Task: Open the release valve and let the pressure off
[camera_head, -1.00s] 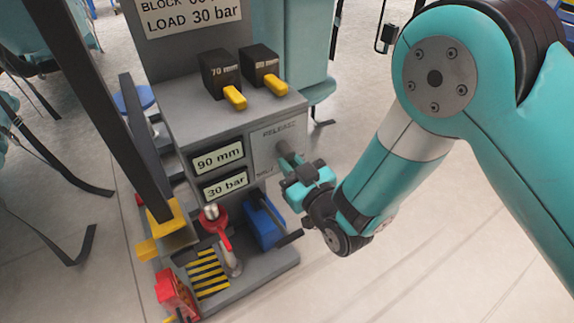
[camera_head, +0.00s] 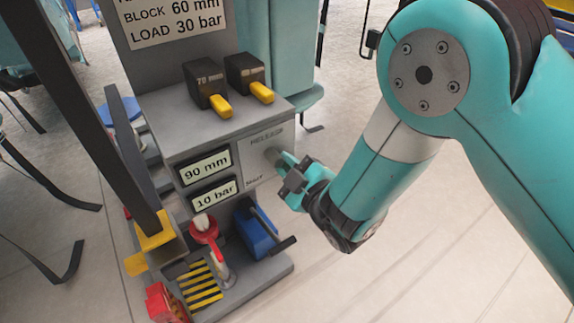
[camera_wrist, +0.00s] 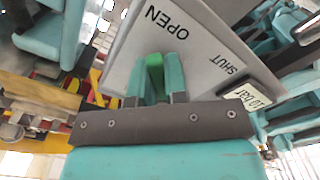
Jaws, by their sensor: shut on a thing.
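The release valve (camera_head: 273,155) is on a grey side panel (camera_head: 255,152) of the machine, in the middle of the head view. My gripper (camera_head: 285,165) is at the panel and shut on the valve's handle. In the wrist view the green handle (camera_wrist: 155,75) sits between my two teal fingers (camera_wrist: 155,85), and the fingers hide most of it. The panel there reads OPEN above the handle and SHUT to the right. The lower display (camera_head: 214,194) reads 10 bar; the upper display (camera_head: 206,165) reads 90 mm.
Two dark blocks with yellow tabs (camera_head: 222,105) stand on the machine's top. A sign (camera_head: 170,20) reads block 60 mm, load 30 bar. Below are a red-collared part (camera_head: 205,229), a blue box (camera_head: 254,233) and a red block (camera_head: 166,303). Open floor lies at right.

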